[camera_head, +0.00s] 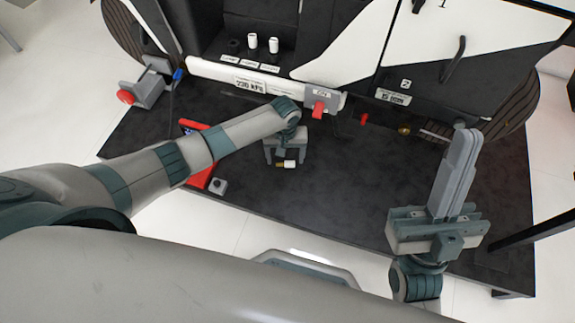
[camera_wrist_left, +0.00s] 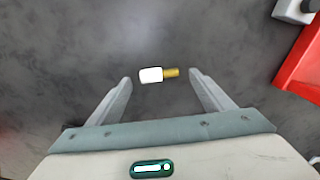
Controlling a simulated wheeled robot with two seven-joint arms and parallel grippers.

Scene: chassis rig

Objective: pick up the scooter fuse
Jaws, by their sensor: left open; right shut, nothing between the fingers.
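The scooter fuse (camera_head: 289,164) is a small white cylinder with a brass end, lying on the dark table top. In the left wrist view the fuse (camera_wrist_left: 152,75) lies on its side, just beyond and between my left fingertips. My left gripper (camera_head: 285,152) is open above the table, and its fingertips (camera_wrist_left: 160,77) stand on either side of the fuse with gaps. Contact with the fuse does not show. My right gripper (camera_head: 465,135) is shut and empty, pointing up the picture over the right part of the table.
Two white cylinders (camera_head: 263,43) stand in the black and white chassis. A red switch (camera_head: 318,110) sits on its front edge. A red object (camera_head: 200,178) and a small grey box (camera_head: 218,186) lie left of my left gripper. The table between the grippers is clear.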

